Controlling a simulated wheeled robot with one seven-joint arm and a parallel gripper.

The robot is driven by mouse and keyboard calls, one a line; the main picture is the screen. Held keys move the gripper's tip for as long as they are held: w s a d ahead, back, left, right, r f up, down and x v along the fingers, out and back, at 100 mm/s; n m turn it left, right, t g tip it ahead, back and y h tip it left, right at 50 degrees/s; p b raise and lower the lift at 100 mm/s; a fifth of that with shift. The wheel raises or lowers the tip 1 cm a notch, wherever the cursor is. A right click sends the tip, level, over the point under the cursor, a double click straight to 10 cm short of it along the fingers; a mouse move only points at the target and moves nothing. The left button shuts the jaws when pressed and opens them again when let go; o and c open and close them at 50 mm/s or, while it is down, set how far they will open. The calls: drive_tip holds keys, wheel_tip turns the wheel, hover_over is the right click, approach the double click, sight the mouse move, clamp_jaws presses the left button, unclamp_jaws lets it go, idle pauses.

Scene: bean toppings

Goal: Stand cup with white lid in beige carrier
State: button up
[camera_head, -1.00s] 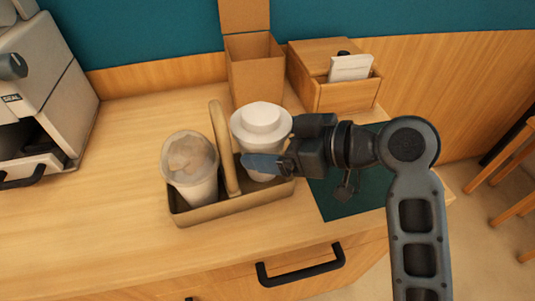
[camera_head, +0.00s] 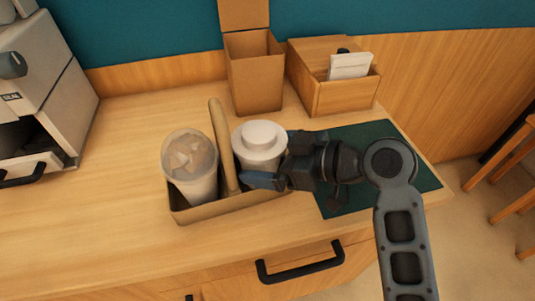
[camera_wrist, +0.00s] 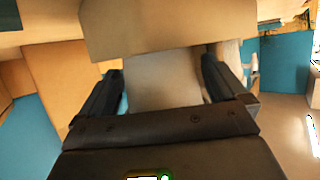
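The cup with the white lid (camera_head: 259,139) is upright in the right-hand compartment of the beige carrier (camera_head: 219,207), beside the arched handle. Its lower part is hidden by my gripper and the carrier wall, so I cannot tell whether its base touches the floor of the carrier. My gripper (camera_head: 265,180) reaches in from the right, with its fingers around the cup below the lid. In the wrist view, the pale cup body (camera_wrist: 163,82) fills the space between the two fingers (camera_wrist: 163,90), which look shut on it. A beige carrier wall (camera_wrist: 160,25) crosses the top of that view.
A clear-lidded cup (camera_head: 190,166) stands in the left compartment. An open cardboard box (camera_head: 254,75) and a wooden box with cards (camera_head: 335,95) stand behind. A dark green mat (camera_head: 390,180) lies right, under my arm. A machine (camera_head: 45,90) is at the left.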

drive_tip(key=shift+d+r, duration=0.2)
drive_tip(key=v, duration=1.1)
drive_tip(key=shift+s+d+r+b, duration=0.2)
drive_tip(key=shift+r+b, duration=0.05)
drive_tip(key=shift+b, duration=0.15)
